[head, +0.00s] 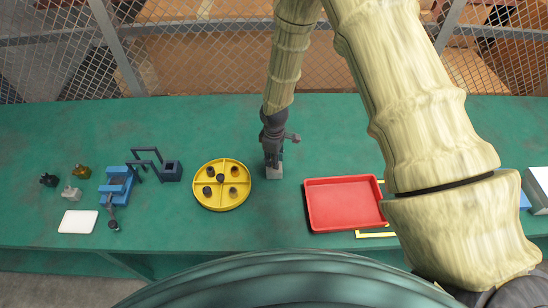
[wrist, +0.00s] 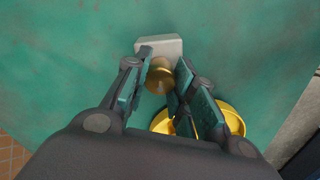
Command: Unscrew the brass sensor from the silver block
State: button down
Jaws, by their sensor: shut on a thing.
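The silver block (wrist: 166,44) sits on the green table, and in the head view it (head: 274,173) shows under my gripper. The brass sensor (wrist: 159,78) stands on the block between my fingers in the wrist view. My gripper (wrist: 160,84) is shut on the brass sensor, with one finger on each side of it. In the head view my gripper (head: 273,153) points down over the block and hides the sensor. I cannot see the thread between the sensor and the block.
A yellow round divided tray (head: 222,163) with several dark parts stands left of the block. A red tray (head: 343,204) lies to the right. A blue vise (head: 118,184), small fittings and a white pad (head: 78,221) are far left. Table behind my gripper is clear.

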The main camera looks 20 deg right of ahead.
jog(key=n+p, duration=0.1)
jog(key=n, duration=0.5)
jog(key=shift+r+n, duration=0.15)
jog(key=shift+n, duration=0.25)
jog(key=shift+f, duration=0.2)
jog(key=shift+r, duration=0.1)
jog(key=shift+r, duration=0.1)
jog(key=shift+r+p, duration=2.1)
jog(key=shift+r, duration=0.9)
jog(key=shift+f, duration=0.1)
